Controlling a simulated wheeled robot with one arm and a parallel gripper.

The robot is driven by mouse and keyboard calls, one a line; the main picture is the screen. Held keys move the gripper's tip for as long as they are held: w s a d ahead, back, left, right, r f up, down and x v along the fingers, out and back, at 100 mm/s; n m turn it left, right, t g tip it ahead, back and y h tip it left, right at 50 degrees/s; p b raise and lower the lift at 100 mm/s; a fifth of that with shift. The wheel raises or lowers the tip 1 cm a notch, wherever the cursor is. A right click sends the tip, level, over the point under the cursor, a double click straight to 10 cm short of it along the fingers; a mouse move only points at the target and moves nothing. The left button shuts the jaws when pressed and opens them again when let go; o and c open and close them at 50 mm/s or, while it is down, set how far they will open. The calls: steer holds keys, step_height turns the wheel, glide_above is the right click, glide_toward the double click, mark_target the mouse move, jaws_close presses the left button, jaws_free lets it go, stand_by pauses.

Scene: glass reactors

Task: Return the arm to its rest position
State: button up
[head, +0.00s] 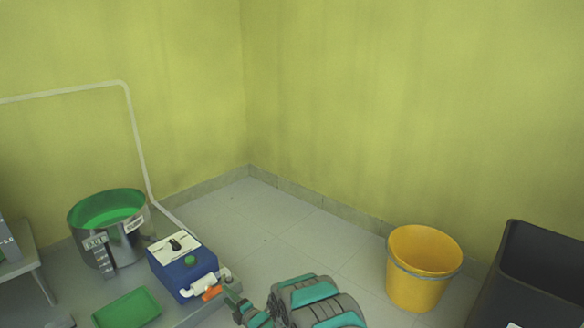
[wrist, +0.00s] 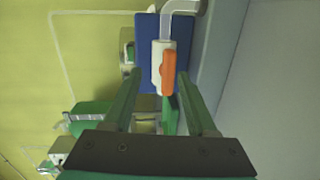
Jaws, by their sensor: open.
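My gripper (head: 232,293) is at the lower middle of the head view, close to the orange valve handle (head: 211,293) on the white pipe of a blue box (head: 185,268). In the wrist view my gripper (wrist: 158,78) has its two green fingers apart, one on each side in the picture. The orange handle (wrist: 168,72) shows between the fingertips, with the blue box (wrist: 147,55) behind it. Nothing is clearly gripped. Whether the fingers reach around the handle or stop short of it, I cannot tell.
A metal pot with green inside (head: 128,234) and a green tray (head: 127,308) share the grey bench (head: 75,283) with the box. A yellow bucket (head: 420,275) and a dark bin (head: 530,285) stand at right. The floor (head: 265,235) between is clear.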

steer(key=w+d+r+m+g+h+p, duration=0.1)
steer(key=w+d+r+m+h, duration=0.2)
steer(key=d+r, duration=0.35)
steer(key=w+d+r+m+h+p, duration=0.1)
steer(key=w+d+r+m+h, duration=0.15)
steer(key=d+r, duration=0.4)
steer(key=s+d+r+m+g+h+p, duration=0.1)
steer(key=s+d+r+m+g+h, duration=0.15)
steer(key=s+d+r+m, duration=0.35)
steer(key=s+d+r+m+g+h+p, duration=0.1)
steer(key=s+d+r+m+h+p, duration=0.15)
steer(key=s+d+r, duration=0.6)
steer(key=s+d+r+m+g+h+p, duration=0.1)
steer(key=s+d+r+m+g, duration=0.15)
steer(key=s+d+r, duration=0.4)
steer(key=s+d+r+m+g+h, duration=0.15)
steer(key=s+d+m, duration=0.25)
steer(key=s, duration=0.5)
steer(key=s+r+m+g+p, duration=0.1)
steer(key=s+r+m+g, duration=0.1)
steer(key=s, duration=1.1)
steer(key=s+r+m+g+y+p, duration=0.1)
steer(key=s+r+m+g, duration=0.2)
steer(key=s, duration=1.1)
steer(key=shift+s+d+r+m, duration=0.25)
steer(key=shift+d+r+m, duration=0.3)
steer(key=shift+r, duration=0.4)
steer(key=shift+w+a, duration=0.1)
